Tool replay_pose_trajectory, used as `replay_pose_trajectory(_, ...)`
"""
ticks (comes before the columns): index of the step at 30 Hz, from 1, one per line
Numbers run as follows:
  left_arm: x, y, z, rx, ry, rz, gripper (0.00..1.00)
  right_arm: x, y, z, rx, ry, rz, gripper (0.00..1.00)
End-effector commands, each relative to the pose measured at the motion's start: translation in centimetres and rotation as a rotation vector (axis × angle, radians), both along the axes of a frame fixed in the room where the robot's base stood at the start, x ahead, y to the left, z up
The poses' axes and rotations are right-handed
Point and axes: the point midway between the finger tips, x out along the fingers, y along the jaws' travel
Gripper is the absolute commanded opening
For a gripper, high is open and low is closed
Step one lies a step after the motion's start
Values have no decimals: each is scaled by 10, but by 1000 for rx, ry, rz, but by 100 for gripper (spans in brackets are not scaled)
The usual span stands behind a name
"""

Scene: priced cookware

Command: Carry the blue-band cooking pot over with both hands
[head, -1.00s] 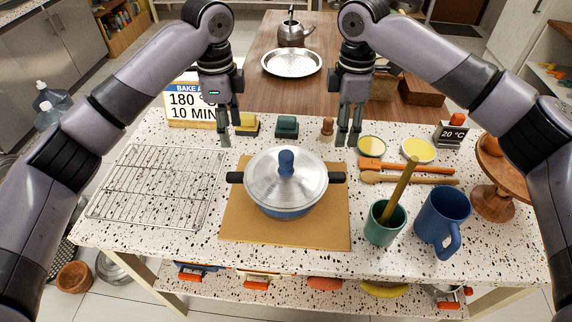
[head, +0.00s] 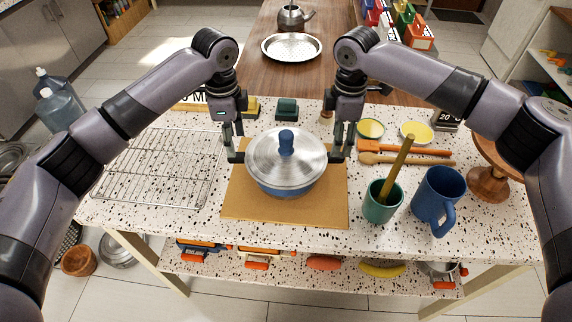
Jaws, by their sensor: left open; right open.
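The cooking pot (head: 286,166) has a blue band, a silver lid and a blue knob. It stands upright on a tan board (head: 285,211) in the middle of the speckled counter. Its two dark side handles point left and right. My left gripper (head: 233,153) is open at the left handle, with its fingers pointing down. My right gripper (head: 342,152) is open at the right handle, also pointing down. The fingers partly hide both handles, and I cannot tell whether they touch them.
A wire rack (head: 158,167) lies to the left. A green cup (head: 382,203) holding a stick and a blue mug (head: 437,199) stand to the right. Wooden-handled utensils (head: 405,158) lie behind them. A wooden table with a round metal tray (head: 291,47) is beyond the counter.

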Motion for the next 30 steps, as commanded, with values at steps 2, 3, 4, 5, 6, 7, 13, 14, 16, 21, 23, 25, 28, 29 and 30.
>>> replay_pose_trajectory(2, -1, 1, -18, 1, 4, 1, 48, -1, 0, -18, -2, 3, 0, 48)
replay_pose_trajectory(3, -1, 1, -26, 1, 4, 1, 48, -1, 0, -25, -2, 3, 0, 48)
replay_pose_trajectory(4, -1, 1, -32, 1, 5, 2, 48, -1, 0, -31, -1, 3, -1, 48)
replay_pose_trajectory(5, -1, 0, -37, 1, 4, 2, 48, -1, 0, -37, -2, 3, -1, 48)
replay_pose_trajectory(6, -1, 0, -44, 1, 3, 2, 48, 0, 0, -44, -1, 3, -1, 48)
replay_pose_trajectory(7, 0, 0, -48, 1, 3, 2, 48, 0, 0, -48, -1, 3, -1, 48)
replay_pose_trajectory(13, 0, 0, -71, 1, 1, 1, 48, 0, 0, -71, -1, 2, 0, 48)
replay_pose_trajectory(14, 0, 0, -73, 0, 1, 1, 48, 0, 0, -73, -1, 2, 0, 48)
replay_pose_trajectory(16, 0, 0, -76, -1, 0, 1, 48, 0, 0, -76, 0, 0, 0, 48)
replay_pose_trajectory(21, 0, 0, -79, 0, 0, 1, 48, 0, 0, -78, 0, 0, 0, 48)
replay_pose_trajectory(23, 0, 0, -79, 0, 0, 1, 48, 0, 0, -78, 0, 0, 0, 48)
replay_pose_trajectory(25, 0, 0, -78, 0, 0, 1, 48, 0, 0, -78, 0, 0, 0, 48)
replay_pose_trajectory(28, 0, 0, -78, 0, 0, 1, 44, 0, 0, -78, 0, 0, 0, 44)
replay_pose_trajectory(29, 0, 0, -78, 0, 0, 1, 42, 0, 0, -78, 0, 0, 0, 42)
replay_pose_trajectory(30, 0, 0, -78, 0, 0, 1, 39, 0, 0, -78, 0, 0, 0, 39)
